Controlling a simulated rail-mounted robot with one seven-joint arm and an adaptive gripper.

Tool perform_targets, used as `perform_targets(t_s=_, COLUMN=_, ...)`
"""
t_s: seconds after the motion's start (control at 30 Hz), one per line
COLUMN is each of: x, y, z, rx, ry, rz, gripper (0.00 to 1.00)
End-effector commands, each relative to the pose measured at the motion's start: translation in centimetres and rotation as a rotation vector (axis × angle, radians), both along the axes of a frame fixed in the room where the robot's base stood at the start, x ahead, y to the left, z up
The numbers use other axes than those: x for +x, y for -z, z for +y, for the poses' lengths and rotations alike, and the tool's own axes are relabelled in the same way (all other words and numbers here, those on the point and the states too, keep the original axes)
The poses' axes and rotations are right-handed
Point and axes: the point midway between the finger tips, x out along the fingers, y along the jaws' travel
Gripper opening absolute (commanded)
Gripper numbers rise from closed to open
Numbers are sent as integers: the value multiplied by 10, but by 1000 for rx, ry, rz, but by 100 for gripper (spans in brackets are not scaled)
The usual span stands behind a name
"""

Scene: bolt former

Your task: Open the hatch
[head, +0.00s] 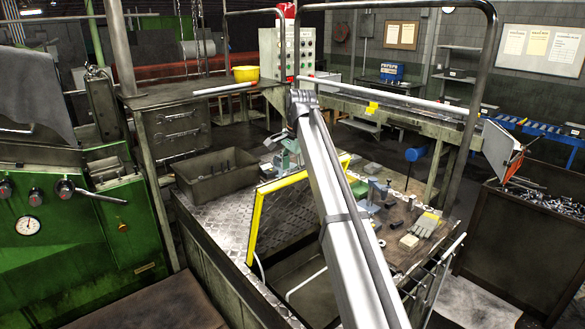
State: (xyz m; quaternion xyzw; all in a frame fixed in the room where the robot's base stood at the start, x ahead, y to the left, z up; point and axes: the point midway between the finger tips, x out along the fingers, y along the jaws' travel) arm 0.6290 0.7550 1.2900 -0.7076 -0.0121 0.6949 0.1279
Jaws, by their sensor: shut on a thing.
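The hatch (287,212) is a checker-plate panel with yellow edges, in the middle of the head view. It stands raised at a steep tilt from the checker-plate deck. A dark opening (290,272) shows below it, with pale curved bars inside. My silver arm rises from the bottom of the view, crosses in front of the hatch and hides part of its right side. My gripper does not show clearly; the arm hides the area behind it, so I cannot see where its fingers touch.
A bench top with small tools, a vise (287,152) and gloves (426,224) lies behind and right of the opening. A grey crate (215,172) sits left on the deck. A green machine (75,225) stands far left, a bolt bin (530,235) right. Upright rails frame the area.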

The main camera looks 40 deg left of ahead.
Motion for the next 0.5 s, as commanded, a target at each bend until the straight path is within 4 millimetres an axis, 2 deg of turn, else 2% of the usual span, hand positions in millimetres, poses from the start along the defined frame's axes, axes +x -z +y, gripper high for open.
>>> perform_targets(t_s=0.03, x=-3, y=3, z=2, rx=1, ry=-6, rz=8, gripper=37)
perform_targets(t_s=0.17, x=-4, y=-14, z=-2, rx=2, ry=-6, rz=7, gripper=37)
perform_targets(t_s=0.5, x=-4, y=-83, z=-19, rx=4, ry=-2, rz=0, gripper=37)
